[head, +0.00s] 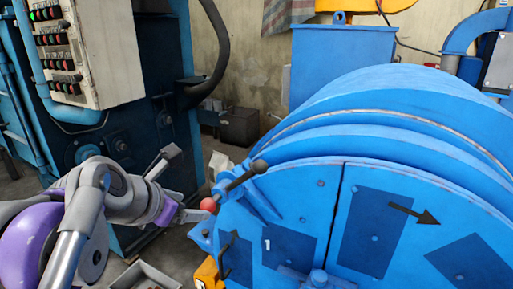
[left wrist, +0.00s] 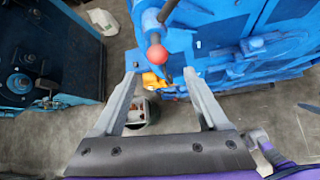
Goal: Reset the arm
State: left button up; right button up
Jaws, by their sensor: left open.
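My left gripper (head: 189,185) is open in the head view, with its fingers pointing right toward the blue drum machine (head: 390,110). A red ball knob (head: 208,204) shows at the machine's left edge, close to the lower fingertip. A dark lever handle (head: 246,175) sticks out beside it. In the left wrist view my left gripper (left wrist: 161,75) has its two fingers spread. The red knob (left wrist: 157,53) appears just beyond and between the fingertips. I cannot tell whether a finger touches it. Nothing is held between the fingers. My right gripper is out of view.
A blue cabinet with a button panel (head: 88,45) stands at the left. A small open tray (head: 145,276) lies on the floor below my arm. A yellow part (head: 207,273) sits under the machine's left edge.

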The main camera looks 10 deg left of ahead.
pick_arm(q)
jog(key=s+d+f+m+g+p, duration=0.1)
jog(key=s+f+m, duration=0.4)
jog(key=f+m, duration=0.5)
jog(key=s+d+f+m+g+y+p, duration=0.1)
jog(key=s+f+m, duration=0.4)
jog(key=f+m, duration=0.5)
jog(key=s+d+f+m+g+p, duration=0.1)
jog(key=s+f+m, duration=0.3)
jog(key=f+m, duration=0.6)
jog(key=shift+s+f+m+g+y+p, duration=0.3)
jog(key=shift+s+m+g+p, duration=0.1)
jog(key=shift+g, duration=0.2)
jog(key=shift+r, duration=0.1)
